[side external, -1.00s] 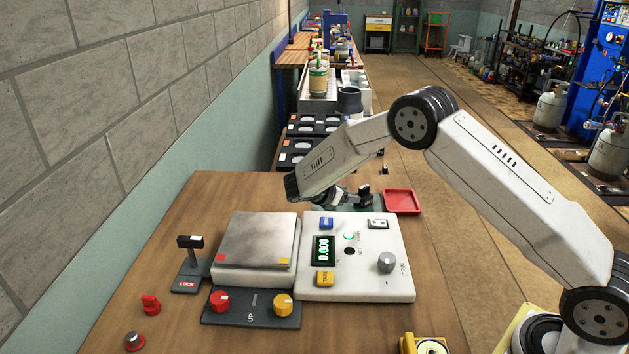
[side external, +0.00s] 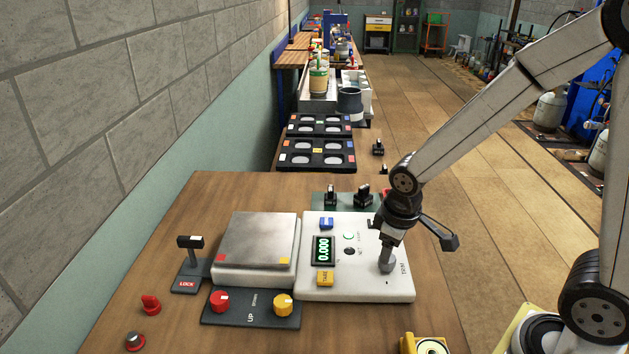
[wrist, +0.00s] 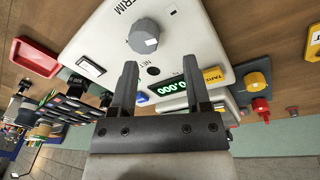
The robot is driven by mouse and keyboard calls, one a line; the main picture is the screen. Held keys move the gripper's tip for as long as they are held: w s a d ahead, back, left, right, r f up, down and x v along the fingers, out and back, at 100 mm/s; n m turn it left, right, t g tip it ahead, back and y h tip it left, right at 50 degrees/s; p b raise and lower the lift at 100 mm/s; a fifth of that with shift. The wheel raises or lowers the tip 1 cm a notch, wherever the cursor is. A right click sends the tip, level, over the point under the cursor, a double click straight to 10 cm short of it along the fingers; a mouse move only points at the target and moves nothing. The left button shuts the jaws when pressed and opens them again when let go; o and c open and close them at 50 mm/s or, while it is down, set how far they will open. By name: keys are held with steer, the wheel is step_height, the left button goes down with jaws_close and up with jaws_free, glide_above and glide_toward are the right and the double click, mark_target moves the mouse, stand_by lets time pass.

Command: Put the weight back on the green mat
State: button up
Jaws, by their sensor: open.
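The green mat (side external: 318,201) lies behind the white console. Two black weights with upright handles, a left one (side external: 332,196) and a right one (side external: 363,195), stand on it side by side. The steel scale pan (side external: 257,240) is bare, and the display (side external: 323,250) reads 0.000. My gripper (side external: 388,251) is over the right part of the console, close to the grey TRIM knob (side external: 387,265). In the wrist view my gripper (wrist: 160,66) is open with nothing between its fingers. The knob (wrist: 143,37) shows beyond the fingertips; contact cannot be told.
The white console (side external: 345,285) stands right of the pan. A dark panel with red and yellow knobs (side external: 252,308) sits in front, and a LOCK lever (side external: 189,260) stands left. A red tray (wrist: 35,57) is by the console's back.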

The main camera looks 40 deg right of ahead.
steer(key=s+m, duration=0.1)
steer(key=s, duration=0.1)
steer(key=s+a+m+t+y, duration=0.1)
steer(key=m, duration=0.1)
steer(key=shift+s+r, duration=0.2)
steer(key=shift+s, duration=0.15)
stand_by(0.9)
